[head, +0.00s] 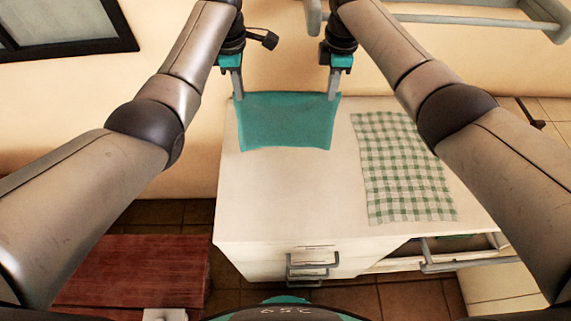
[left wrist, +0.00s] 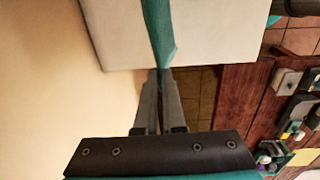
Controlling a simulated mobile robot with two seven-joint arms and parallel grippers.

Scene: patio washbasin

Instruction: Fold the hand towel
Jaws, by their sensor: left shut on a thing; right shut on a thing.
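A teal towel (head: 286,124) is stretched between my two grippers above the back left of the white cabinet top (head: 290,190). My left gripper (head: 238,97) is shut on its far left corner. My right gripper (head: 332,96) is shut on its far right corner. The near edge of the towel sags slightly; I cannot tell whether it touches the top. In the left wrist view the towel (left wrist: 159,30) shows edge-on as a narrow strip running from the fingertips (left wrist: 160,75).
A green-and-white checked cloth (head: 400,165) lies flat on the right of the cabinet top. A drawer (head: 450,250) at the front right stands open. A metal rail (head: 480,20) is on the wall at upper right. A red-brown wooden surface (head: 135,268) is at lower left.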

